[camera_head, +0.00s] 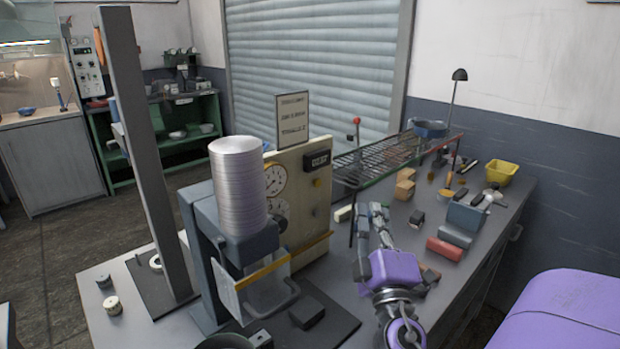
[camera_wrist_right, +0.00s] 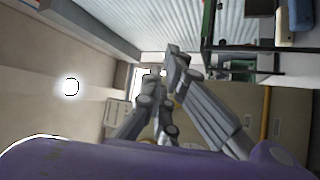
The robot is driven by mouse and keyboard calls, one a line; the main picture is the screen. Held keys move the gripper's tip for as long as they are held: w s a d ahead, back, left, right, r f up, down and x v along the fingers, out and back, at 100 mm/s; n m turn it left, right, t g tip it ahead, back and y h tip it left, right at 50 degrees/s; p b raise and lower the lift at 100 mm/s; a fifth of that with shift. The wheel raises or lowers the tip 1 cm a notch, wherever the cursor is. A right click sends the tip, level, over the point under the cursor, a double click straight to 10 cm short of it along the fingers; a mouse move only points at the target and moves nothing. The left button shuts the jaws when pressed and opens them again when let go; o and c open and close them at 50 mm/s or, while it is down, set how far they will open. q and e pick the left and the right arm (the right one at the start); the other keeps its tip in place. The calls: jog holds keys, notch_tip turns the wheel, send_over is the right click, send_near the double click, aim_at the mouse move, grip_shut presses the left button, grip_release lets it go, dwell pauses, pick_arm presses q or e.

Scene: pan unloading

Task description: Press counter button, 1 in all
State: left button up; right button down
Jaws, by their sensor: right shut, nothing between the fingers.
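The counter is a small dark box with a display (camera_head: 317,160) on the upper right of an upright beige panel (camera_head: 312,205). My right gripper (camera_head: 371,212) is purple with grey fingers. It is shut and empty, over the bench to the right of the panel and lower than the counter, apart from both. Its fingers also show in the right wrist view (camera_wrist_right: 163,72), pointing away from the camera. My left gripper is out of view.
A silver cylindrical stack (camera_head: 238,188) stands on a grey machine left of the panel, with a clear bin (camera_head: 262,290) below. A wire rack (camera_head: 398,158) stands behind my right gripper. A red block (camera_head: 444,249) and grey boxes (camera_head: 466,218) lie to its right.

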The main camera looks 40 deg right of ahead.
aim_at(318, 183)
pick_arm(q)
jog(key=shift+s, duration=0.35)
pick_arm(e)
jog(key=w+r, duration=0.1)
jog(key=w, duration=0.8)
jog(key=shift+w+a+t, duration=0.15)
jog(key=shift+a+t, duration=0.15)
jog(key=shift+a, duration=0.15)
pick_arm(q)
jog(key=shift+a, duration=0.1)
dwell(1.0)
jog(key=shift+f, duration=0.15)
pick_arm(e)
jog(key=shift+w, duration=0.15)
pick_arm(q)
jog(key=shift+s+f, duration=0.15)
pick_arm(e)
jog(key=shift+w, duration=0.3)
